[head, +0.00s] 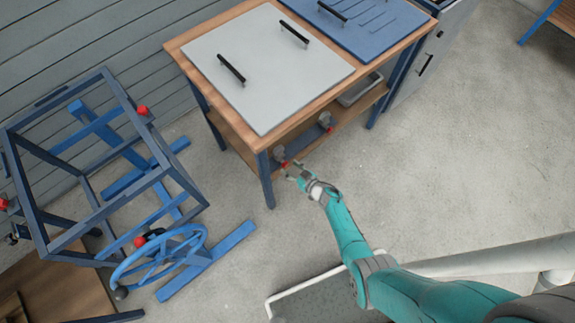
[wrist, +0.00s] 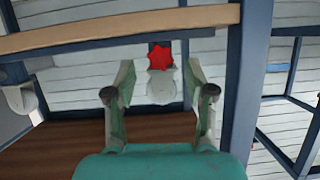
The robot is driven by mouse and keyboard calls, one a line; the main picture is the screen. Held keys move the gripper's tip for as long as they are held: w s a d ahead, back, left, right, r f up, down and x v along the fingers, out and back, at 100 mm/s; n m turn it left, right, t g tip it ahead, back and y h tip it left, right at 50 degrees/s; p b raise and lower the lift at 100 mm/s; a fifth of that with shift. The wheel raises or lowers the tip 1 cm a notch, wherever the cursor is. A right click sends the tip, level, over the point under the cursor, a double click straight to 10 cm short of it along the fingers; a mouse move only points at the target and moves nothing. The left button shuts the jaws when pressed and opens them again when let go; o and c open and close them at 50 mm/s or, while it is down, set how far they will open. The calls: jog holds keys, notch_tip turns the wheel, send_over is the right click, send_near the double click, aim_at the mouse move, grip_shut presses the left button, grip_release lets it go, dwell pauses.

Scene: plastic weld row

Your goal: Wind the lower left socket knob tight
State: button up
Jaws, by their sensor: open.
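A red star-shaped knob (wrist: 160,57) shows in the wrist view on a pale grey socket body (wrist: 160,87). In the head view this red knob (head: 284,164) is small, on a grey socket (head: 280,153) under the front of the wooden bench, by its near leg. My gripper (head: 292,172) is open and empty in front of it. In the wrist view the knob appears between and just beyond the fingertips (wrist: 157,93); I see no contact. Another grey socket with red on it (head: 326,121) is farther right under the bench.
The wooden bench (head: 172,44) carries a grey panel and a blue panel with black handles. Its blue leg (wrist: 240,85) stands close beside my gripper. A blue frame (head: 40,225) with red knobs and a handwheel (head: 165,250) stands left. Concrete floor between is clear.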

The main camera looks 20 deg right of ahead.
aim_at(285, 165)
jog(key=shift+x, duration=1.45)
grip_shut()
